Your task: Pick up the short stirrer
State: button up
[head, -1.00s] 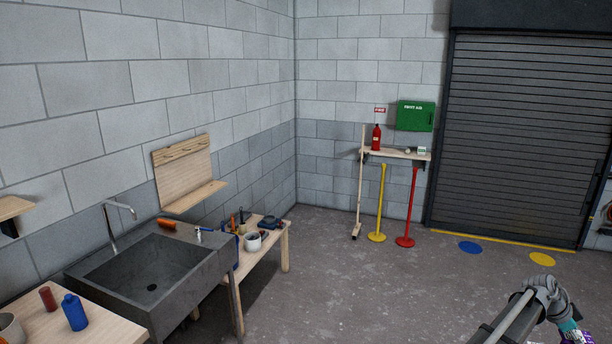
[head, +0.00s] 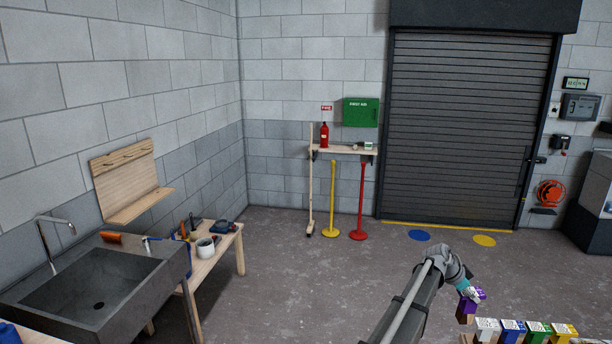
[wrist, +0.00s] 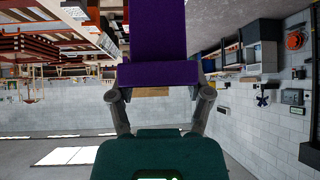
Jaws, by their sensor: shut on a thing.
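My gripper (wrist: 160,112) is shut on a purple block-like thing (wrist: 157,35), which fills the upper middle of the wrist view. The purple thing (head: 473,298) also shows in the head view at the lower right, with a white label, a little above a row of labelled boxes. A brown piece shows just below it; I cannot tell whether it is part of it. I cannot make out a short stirrer in either view. Some thin upright things (head: 188,228) stand on the small bench by the sink, too small to identify.
Labelled boxes in white, blue (head: 512,330), green and yellow stand at the lower right. A concrete sink (head: 98,285) and a wooden bench (head: 213,257) with a white pot (head: 205,248) are on the left. Red and yellow posts stand by the far wall. The middle floor is clear.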

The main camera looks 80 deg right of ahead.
jog(key=w+d+f+n+t+h+b, duration=0.1)
jog(key=w+d+n+h, duration=0.15)
jog(key=w, duration=1.65)
jog(key=w+d+f+n+t+h+b, duration=0.1)
jog(key=w+d+n+h, duration=0.2)
jog(key=w, duration=1.6)
jog(key=w+a+f+n+t+b, duration=0.15)
jog(key=w+a, duration=0.25)
jog(key=w, duration=0.8)
jog(key=w+a+n+t+h, duration=0.15)
jog(key=w+a, duration=0.25)
jog(key=w, duration=0.8)
jog(key=w+a+f+n+b, duration=0.1)
jog(key=w+a+n, duration=0.25)
jog(key=w, duration=0.85)
jog(key=w+a+f+n+t+b, duration=0.1)
jog(key=w+a+n+t, duration=0.15)
jog(key=w+a, duration=1.1)
jog(key=w+a+f+n+t+b, duration=0.1)
jog(key=w+a+n+t, duration=0.15)
jog(key=w+a, duration=1.05)
jog(key=a+f+n+t+b, duration=0.1)
jog(key=a+n+t, duration=0.1)
jog(key=a, duration=1.7)
jog(key=a+f+n+t+y+b, duration=0.1)
jog(key=a+n, duration=0.4)
jog(key=a, duration=1.4)
jog(key=shift+w+a+f+t+b, duration=0.3)
jog(key=shift+w+f+t+b, duration=0.1)
jog(key=shift+t, duration=0.4)
